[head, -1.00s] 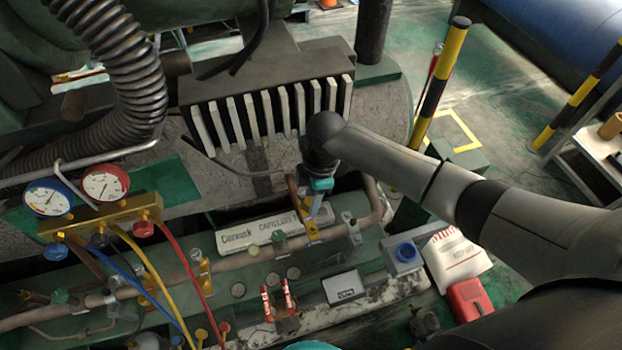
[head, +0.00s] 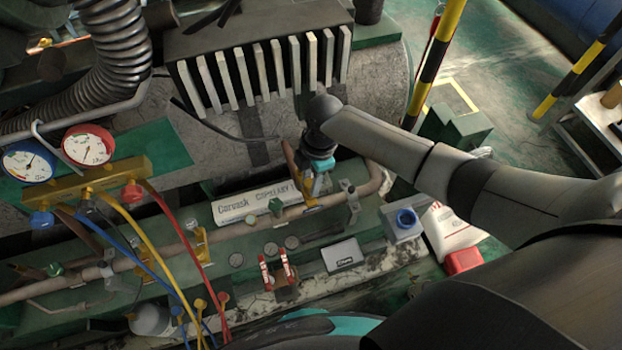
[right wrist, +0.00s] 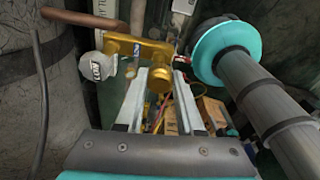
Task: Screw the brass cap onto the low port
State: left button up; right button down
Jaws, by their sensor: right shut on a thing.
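A round tag reading "LOW" (right wrist: 97,67) hangs left of the fingers and marks the low port. I cannot tell whether the cap is threaded on or only touching. In the head view the gripper and arm largely hide the cap. My left gripper is not in view.
A gauge manifold (head: 100,178) with blue, yellow and red hoses stands at left. A white labelled strip (head: 253,201) lies behind the pipe (head: 270,222). A finned block (head: 260,75) stands behind.

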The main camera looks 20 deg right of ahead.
jog(key=shift+f+b, duration=0.55)
jog(key=shift+f, duration=0.3)
jog(key=shift+r, duration=0.2)
jog(key=shift+d+p, duration=0.1)
jog(key=shift+p, duration=0.75)
jog(key=shift+f+b, duration=0.75)
jog(key=shift+f, duration=0.3)
dwell(0.8)
